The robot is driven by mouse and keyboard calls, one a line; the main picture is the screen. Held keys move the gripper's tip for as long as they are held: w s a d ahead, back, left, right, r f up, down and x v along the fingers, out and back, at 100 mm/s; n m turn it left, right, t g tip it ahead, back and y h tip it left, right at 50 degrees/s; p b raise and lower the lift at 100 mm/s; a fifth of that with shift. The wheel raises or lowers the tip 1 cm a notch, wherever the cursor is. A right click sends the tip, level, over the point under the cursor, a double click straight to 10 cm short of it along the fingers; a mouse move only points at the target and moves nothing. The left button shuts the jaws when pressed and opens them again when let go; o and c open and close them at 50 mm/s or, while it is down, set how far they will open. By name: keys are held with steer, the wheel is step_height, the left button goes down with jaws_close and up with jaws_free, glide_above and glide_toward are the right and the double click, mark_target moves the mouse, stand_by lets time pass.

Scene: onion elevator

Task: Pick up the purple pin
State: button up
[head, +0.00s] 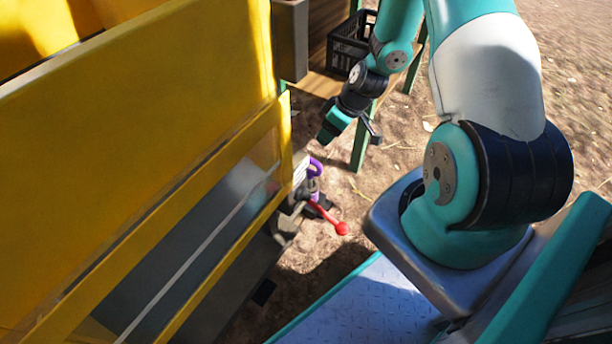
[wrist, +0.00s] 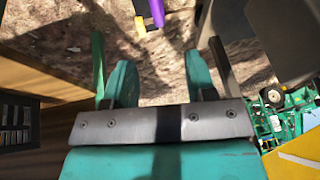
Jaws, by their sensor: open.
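The purple pin (head: 315,168) shows as a small purple loop at the corner of the yellow machine, beside a red-knobbed lever. Its lower part is partly hidden among grey and dark fittings. In the wrist view, a purple piece (wrist: 156,12) shows at the top edge, beyond the fingertips and cut off by the frame. My gripper (head: 352,136) is above and to the right of the pin in the head view, apart from it. Its two teal fingers (wrist: 160,68) are spread with only ground visible between them.
The yellow machine (head: 130,130) fills the left side. The red-knobbed lever (head: 341,228) sticks out just below the pin. A wooden table (head: 322,82) with a green leg (head: 360,148) and a black crate (head: 345,52) stands behind my gripper. Bare ground lies to the pin's right.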

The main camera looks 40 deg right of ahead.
mark_target(310, 160)
steer(key=b+x, duration=0.3)
steer(key=x, duration=0.5)
steer(key=shift+d+f, duration=0.15)
steer(key=shift+f, duration=0.15)
steer(key=b+x, duration=0.4)
steer(key=x, duration=0.1)
steer(key=shift+s+f, duration=0.1)
steer(key=shift+f, duration=0.05)
jaws_close()
